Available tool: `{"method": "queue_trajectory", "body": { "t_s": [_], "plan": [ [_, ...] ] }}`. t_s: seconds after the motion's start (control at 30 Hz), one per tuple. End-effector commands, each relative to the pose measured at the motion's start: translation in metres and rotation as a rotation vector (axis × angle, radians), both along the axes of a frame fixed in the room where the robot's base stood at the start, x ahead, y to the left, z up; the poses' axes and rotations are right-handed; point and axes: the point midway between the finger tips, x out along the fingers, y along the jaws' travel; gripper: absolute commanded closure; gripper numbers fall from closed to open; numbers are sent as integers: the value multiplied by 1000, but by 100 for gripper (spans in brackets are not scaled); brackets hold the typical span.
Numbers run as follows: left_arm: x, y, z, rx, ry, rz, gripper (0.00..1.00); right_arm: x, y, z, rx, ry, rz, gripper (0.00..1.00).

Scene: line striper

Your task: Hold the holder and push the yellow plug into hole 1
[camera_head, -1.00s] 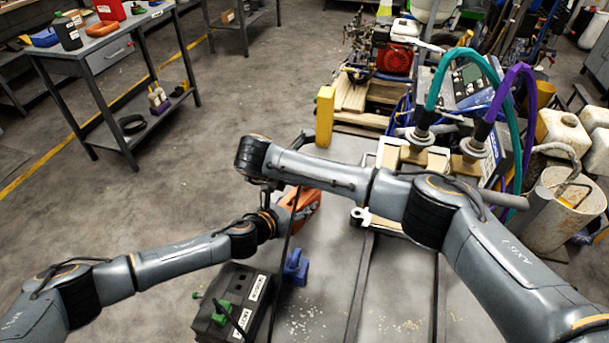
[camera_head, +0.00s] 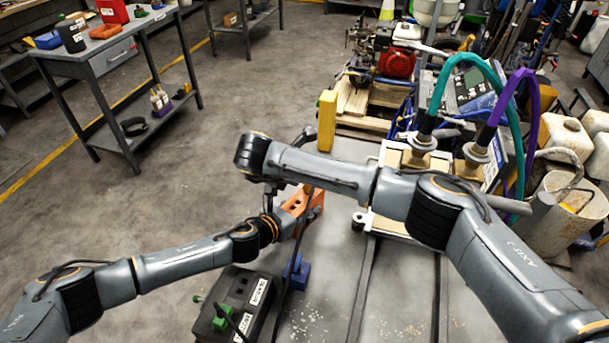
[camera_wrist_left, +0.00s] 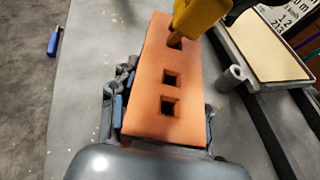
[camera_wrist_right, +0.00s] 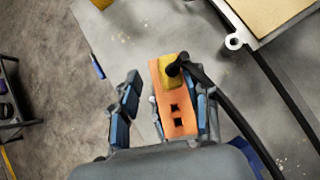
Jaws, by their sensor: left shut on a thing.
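The orange holder (camera_head: 303,203) is a block with a row of square holes. My left gripper (camera_wrist_left: 165,115) is shut on its sides; the holder also shows in the right wrist view (camera_wrist_right: 170,125). The yellow plug (camera_wrist_left: 197,14) stands at the hole of the holder's far end, its narrower tip entering that hole. It shows in the right wrist view (camera_wrist_right: 169,78) with a black cable. How deep it sits I cannot tell. Two nearer holes are empty. My right gripper (camera_wrist_right: 165,100) is open above the holder, its fingers spread. No hole number is readable.
A dark box with green plugs (camera_head: 235,305) and a blue block (camera_head: 296,270) are near the holder on the grey surface. A yellow block (camera_head: 326,118) stands behind. A pale panel (camera_wrist_left: 265,45) is to the right. A black cable hangs beside the holder.

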Motion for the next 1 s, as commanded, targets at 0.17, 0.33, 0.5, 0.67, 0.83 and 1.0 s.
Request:
{"method": "queue_trajectory", "body": {
  "t_s": [0.17,0.33,0.5,0.67,0.83,1.0],
  "plan": [
    [1,1,0,1,0,2,100,0,-1,0,-1,0,-1,38],
    [1,1,0,1,-1,3,100,0,-1,0,-1,1,-1,38],
    [1,2,0,1,-1,3,100,0,0,1,-1,0,-1,38],
    [1,2,0,1,-1,4,100,-5,4,9,1,-2,0,38],
    [1,2,0,2,0,4,100,-11,9,18,1,-2,0,38],
    [1,2,0,2,0,4,100,-17,14,27,1,0,1,38]
  ]
}}
